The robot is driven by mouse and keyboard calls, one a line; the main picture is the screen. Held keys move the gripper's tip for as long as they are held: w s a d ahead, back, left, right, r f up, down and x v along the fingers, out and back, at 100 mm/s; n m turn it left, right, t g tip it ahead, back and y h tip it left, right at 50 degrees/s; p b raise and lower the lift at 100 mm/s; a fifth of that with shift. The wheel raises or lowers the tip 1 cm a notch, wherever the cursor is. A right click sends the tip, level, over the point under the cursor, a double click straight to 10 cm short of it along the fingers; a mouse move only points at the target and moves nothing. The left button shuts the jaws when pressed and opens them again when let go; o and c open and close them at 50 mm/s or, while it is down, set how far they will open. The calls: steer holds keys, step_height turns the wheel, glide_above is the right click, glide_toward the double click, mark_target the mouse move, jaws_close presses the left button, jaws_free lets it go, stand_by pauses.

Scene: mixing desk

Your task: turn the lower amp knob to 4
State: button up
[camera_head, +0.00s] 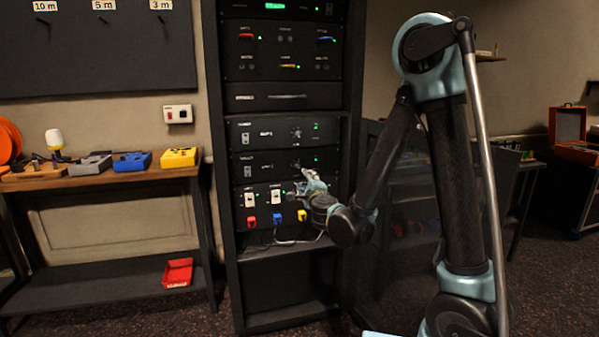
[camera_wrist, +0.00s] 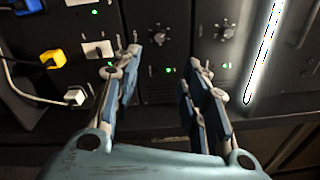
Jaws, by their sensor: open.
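The lower amp (camera_head: 262,165) is a black panel in the rack, with its round knob (camera_head: 297,165) right of centre and a green light further right. The wrist view is turned sideways; there the lower amp knob (camera_wrist: 157,38) is the left of two dark knobs. My gripper (camera_head: 308,182) is just below and right of that knob in the head view. In the wrist view my gripper (camera_wrist: 165,62) is open and empty, fingers apart, with the knob beyond the gap between them. I see no contact with it. The knob's setting is too small to read.
The upper amp (camera_head: 264,133) with its own knob (camera_wrist: 227,32) is directly above. Below is a panel with white switches (camera_head: 276,197) and red, blue and yellow plugs (camera_head: 277,218) with cables. A wooden shelf (camera_head: 110,174) with coloured pedals stands left of the rack.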

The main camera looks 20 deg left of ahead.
mark_target(298, 166)
steer(key=w+a+m, duration=0.1)
steer(key=w+a, duration=0.1)
steer(key=w, duration=0.2)
steer(key=w+a+m, duration=0.1)
steer(key=w+a, duration=0.1)
steer(key=w, duration=0.3)
steer(key=w+a+m, duration=0.1)
steer(key=w+a, duration=0.2)
steer(key=w, duration=0.2)
steer(key=shift+w, duration=0.15)
steer(key=shift+r, duration=0.1)
jaws_close()
